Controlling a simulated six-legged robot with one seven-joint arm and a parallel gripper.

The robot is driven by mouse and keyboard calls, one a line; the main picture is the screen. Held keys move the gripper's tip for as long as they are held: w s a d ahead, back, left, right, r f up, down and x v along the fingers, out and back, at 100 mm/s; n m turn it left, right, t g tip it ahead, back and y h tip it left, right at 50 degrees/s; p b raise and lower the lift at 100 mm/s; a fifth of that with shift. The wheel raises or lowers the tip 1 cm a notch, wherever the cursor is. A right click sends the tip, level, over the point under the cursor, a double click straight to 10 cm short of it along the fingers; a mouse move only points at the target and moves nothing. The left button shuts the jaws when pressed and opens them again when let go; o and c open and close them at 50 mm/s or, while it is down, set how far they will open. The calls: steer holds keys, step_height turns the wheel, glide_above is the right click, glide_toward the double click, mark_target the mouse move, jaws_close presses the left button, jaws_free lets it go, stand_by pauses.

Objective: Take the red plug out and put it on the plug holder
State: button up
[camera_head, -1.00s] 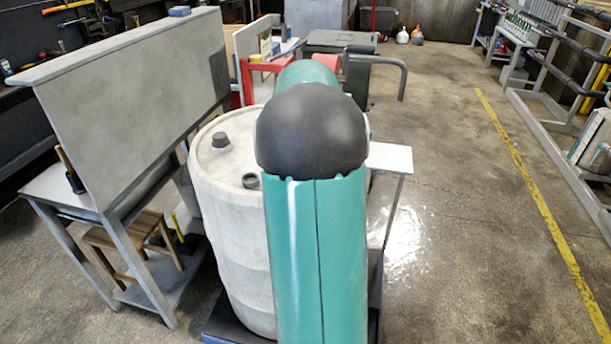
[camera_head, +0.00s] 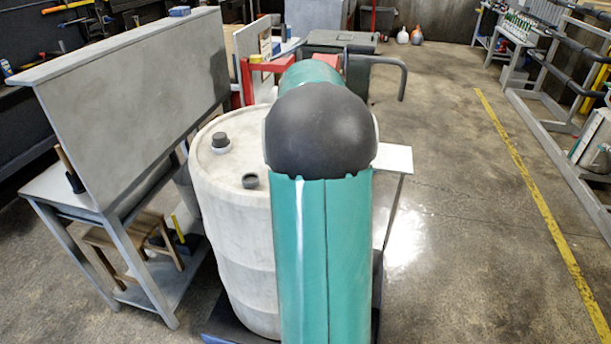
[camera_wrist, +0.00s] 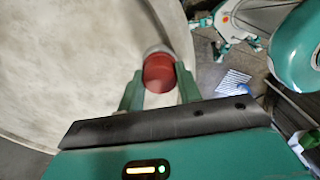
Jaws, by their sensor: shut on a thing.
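The red plug (camera_wrist: 159,73) is between the two green fingers of my gripper (camera_wrist: 160,76) in the wrist view. My gripper is shut on it. A pale round collar (camera_wrist: 156,50) shows just beyond the plug. The pale drum top (camera_wrist: 70,65) fills the left of the wrist view. I cannot tell whether the plug still touches the drum. In the head view the white drum (camera_head: 225,235) stands behind and left of my green arm, which hides part of it. My gripper and the plug are hidden there. I cannot make out the plug holder for certain.
A tall grey panel (camera_head: 130,105) on a bench is at left. A small white table (camera_head: 394,158) shows right of my arm. Open floor (camera_head: 450,220) lies further right.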

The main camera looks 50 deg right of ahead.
steer(key=n, duration=0.2)
steer(key=shift+n, duration=0.4)
steer(key=o, duration=1.2)
steer(key=shift+c, duration=0.2)
steer(key=shift+c, duration=0.4)
